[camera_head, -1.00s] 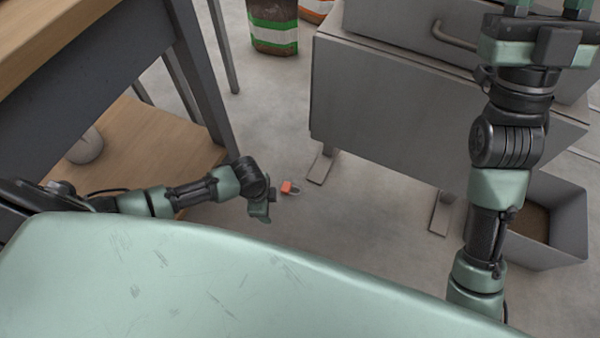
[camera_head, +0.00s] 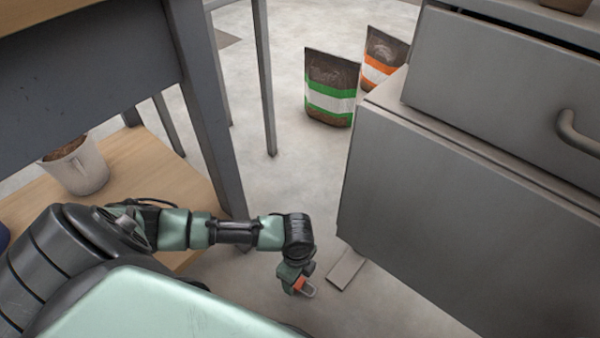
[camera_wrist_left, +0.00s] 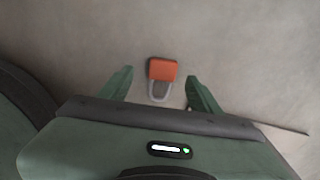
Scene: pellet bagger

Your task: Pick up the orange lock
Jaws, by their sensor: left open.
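The orange lock (camera_head: 301,284) is an orange padlock with a grey shackle, lying on the concrete floor. In the head view my left gripper (camera_head: 297,285) points down over it and hides part of it. In the left wrist view the lock (camera_wrist_left: 162,70) lies ahead of the open left gripper (camera_wrist_left: 158,84), with its shackle toward the palm and between the two green fingers. The fingers stand apart from it on both sides. The height of the fingertips above the floor is hard to tell. My right gripper is not in view.
A table with a wooden lower shelf (camera_head: 135,165) and a pot (camera_head: 76,168) is at left. A green-striped bag (camera_head: 331,90) and an orange-striped bag (camera_head: 381,58) stand behind.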

